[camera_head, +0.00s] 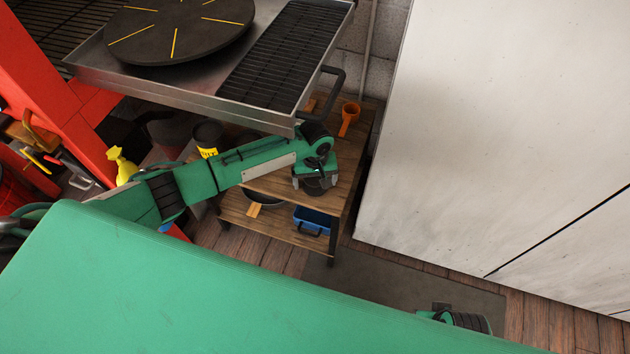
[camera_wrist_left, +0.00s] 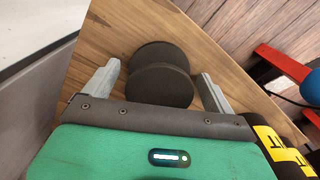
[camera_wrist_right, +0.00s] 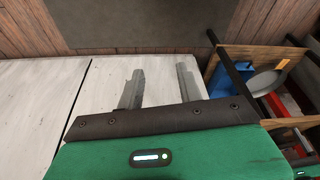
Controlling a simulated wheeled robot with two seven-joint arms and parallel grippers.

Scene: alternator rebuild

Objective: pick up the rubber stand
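The rubber stand (camera_wrist_left: 160,85) is a dark, spool-like piece with two round discs, on the wooden shelf top (camera_wrist_left: 215,55). In the head view, the dark stand (camera_head: 318,187) shows partly under my left gripper (camera_head: 315,176). In the left wrist view, my left gripper (camera_wrist_left: 160,78) is open, with one finger on each side of the stand and a small gap showing on both sides. My right gripper (camera_wrist_right: 159,78) is open and empty, away from the stand, with a pale panelled surface behind it.
A blue bin (camera_head: 312,221) sits on the lower shelf.

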